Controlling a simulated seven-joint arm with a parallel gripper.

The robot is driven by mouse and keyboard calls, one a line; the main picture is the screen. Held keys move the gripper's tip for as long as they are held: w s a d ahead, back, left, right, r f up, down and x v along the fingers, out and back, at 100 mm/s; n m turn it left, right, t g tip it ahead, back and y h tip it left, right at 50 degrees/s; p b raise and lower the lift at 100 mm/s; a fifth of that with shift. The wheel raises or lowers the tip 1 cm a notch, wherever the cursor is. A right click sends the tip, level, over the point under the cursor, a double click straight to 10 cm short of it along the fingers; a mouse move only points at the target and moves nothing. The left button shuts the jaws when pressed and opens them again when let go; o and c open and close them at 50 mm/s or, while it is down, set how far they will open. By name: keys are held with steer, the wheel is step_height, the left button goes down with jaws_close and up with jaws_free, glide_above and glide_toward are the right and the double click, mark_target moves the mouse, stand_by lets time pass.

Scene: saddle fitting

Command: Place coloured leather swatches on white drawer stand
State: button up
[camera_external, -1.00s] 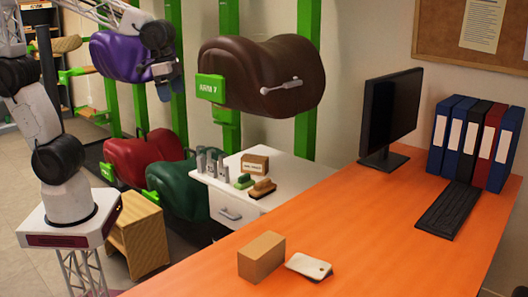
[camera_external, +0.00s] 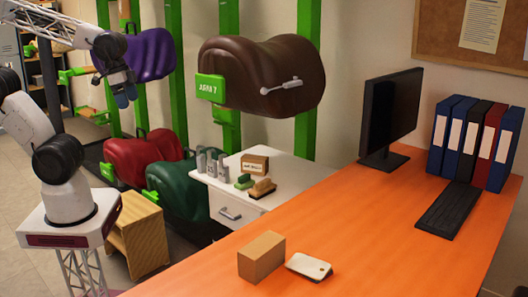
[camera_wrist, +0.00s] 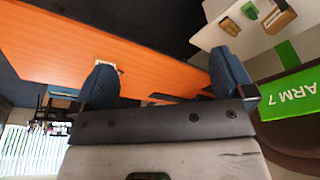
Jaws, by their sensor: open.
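The white drawer stand (camera_external: 226,211) stands left of the orange desk, and its top corner shows in the wrist view (camera_wrist: 212,36). A small pale stack of flat pieces with a dark hole (camera_external: 309,266) lies on the desk; these may be the swatches, but I see no bright colours on them. My gripper (camera_external: 124,96) is in the air at the upper left, in front of the purple saddle and well away from the stand and the stack. In the wrist view its two blue fingertips (camera_wrist: 165,80) are wide apart with nothing between them.
On the stand are grey bottles (camera_external: 210,162), a cardboard box (camera_external: 255,163) and two brushes (camera_external: 254,187). A brown saddle (camera_external: 262,78) hangs above on green posts. A cardboard block (camera_external: 261,257) sits beside the stack. The desk (camera_external: 345,215) is mostly clear; a monitor (camera_external: 391,115) stands behind.

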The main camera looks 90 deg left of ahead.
steer(key=shift+w, duration=0.1)
steer(key=w+d+r+m, duration=0.1)
steer(key=w+d, duration=0.2)
steer(key=w, duration=0.5)
steer(key=w+d+m, duration=0.1)
steer(key=w+d, duration=0.2)
steer(key=w, duration=0.6)
steer(key=m+h, duration=0.3)
steer(key=m, duration=0.4)
glide_above(318, 268)
steer(key=s+a, duration=0.3)
steer(key=shift+t, duration=0.3)
step_height(318, 268, down, 29)
steer(key=shift+w+r, duration=0.15)
steer(key=shift+w+d+f, duration=0.15)
steer(key=shift+d+f, duration=0.2)
steer(key=shift+f, duration=0.1)
steer(key=shift+x, duration=1.25)
